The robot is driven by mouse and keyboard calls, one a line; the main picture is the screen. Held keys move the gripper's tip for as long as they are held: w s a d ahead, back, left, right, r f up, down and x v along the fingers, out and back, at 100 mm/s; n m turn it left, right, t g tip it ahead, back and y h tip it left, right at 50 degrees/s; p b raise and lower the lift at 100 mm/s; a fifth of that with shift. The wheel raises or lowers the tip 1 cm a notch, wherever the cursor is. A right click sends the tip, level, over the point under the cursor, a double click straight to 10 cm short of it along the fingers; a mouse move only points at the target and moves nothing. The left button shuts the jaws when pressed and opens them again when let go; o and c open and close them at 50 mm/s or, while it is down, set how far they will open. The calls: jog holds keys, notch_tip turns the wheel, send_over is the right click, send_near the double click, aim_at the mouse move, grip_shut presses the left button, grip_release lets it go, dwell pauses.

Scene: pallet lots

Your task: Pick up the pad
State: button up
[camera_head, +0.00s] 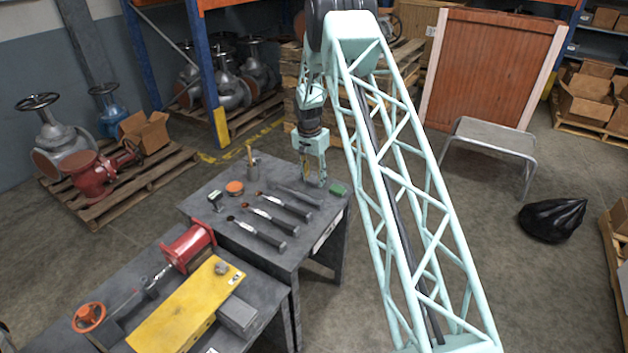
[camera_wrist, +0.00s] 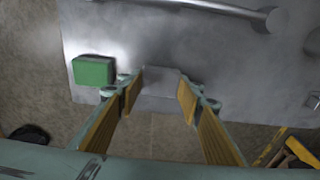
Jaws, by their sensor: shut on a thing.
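My gripper (camera_head: 313,176) is low at the far right end of the grey table (camera_head: 262,258), pointing down. In the wrist view, the two fingers of my gripper (camera_wrist: 160,95) are closed on a flat grey piece (camera_wrist: 161,84), which looks like the pad. It is nearly the same grey as the tabletop, so its outline is faint. I cannot tell whether it is clear of the table. A green block (camera_wrist: 93,70) lies just left of the fingers in the wrist view; it also shows in the head view (camera_head: 338,189).
Several dark-handled tools (camera_head: 270,215) and an orange disc (camera_head: 235,187) lie left of my gripper. A nearer bench holds a yellow beam (camera_head: 185,308) and a red pipe piece (camera_head: 188,246). A grey stool (camera_head: 492,137) and a black bag (camera_head: 552,219) stand on the floor at right.

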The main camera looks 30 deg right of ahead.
aim_at(314, 180)
notch_tip(314, 180, up, 10)
jog(key=p, duration=0.2)
dwell(0.4)
dwell(0.4)
jog(key=shift+o, duration=1.1)
jog(key=shift+c, duration=1.1)
jog(key=shift+a, duration=0.1)
